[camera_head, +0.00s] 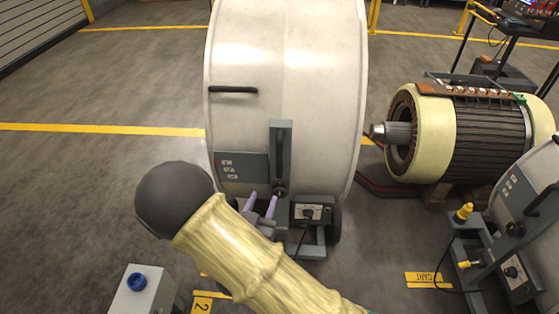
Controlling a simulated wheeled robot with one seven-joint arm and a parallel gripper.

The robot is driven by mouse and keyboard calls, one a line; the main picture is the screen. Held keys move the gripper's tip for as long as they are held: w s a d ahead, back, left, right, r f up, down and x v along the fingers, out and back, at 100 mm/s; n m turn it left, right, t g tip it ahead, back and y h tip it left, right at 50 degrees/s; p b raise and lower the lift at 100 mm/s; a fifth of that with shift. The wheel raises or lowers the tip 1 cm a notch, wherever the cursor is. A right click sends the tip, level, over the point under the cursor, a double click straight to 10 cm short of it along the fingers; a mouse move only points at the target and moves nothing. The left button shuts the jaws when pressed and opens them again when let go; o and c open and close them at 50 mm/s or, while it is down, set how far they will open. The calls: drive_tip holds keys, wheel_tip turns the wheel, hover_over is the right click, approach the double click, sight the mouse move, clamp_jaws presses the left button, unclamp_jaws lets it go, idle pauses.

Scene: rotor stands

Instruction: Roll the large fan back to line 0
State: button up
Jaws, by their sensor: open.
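The large fan (285,80) is a tall, pale drum standing upright in the middle of the head view. On its near side are a dark horizontal handle (233,90), a grey upright bar (281,150) and a control box (312,212) on a low wheeled base. My gripper (262,207) has two pale purple fingers, open, close to the lower end of the bar; I cannot tell whether they touch it. My arm hides part of the fan's base. Yellow floor lines (100,130) show behind it, and a yellow mark reading 2 (202,304) lies in front. I see no mark reading 0.
A large motor rotor (490,140) stands close on the right. A smaller fan unit (520,220) is at the right edge, near a yellow START mark (428,280). A grey box with a blue knob (139,292) is at front left. The left floor is clear.

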sight(278, 162)
drive_tip(key=x, duration=1.7)
drive_tip(key=shift+w+d+p, duration=0.1)
drive_tip(key=shift+w+p, duration=0.1)
drive_tip(key=shift+p, duration=0.1)
drive_tip(key=shift+f, duration=0.1)
clamp_jaws()
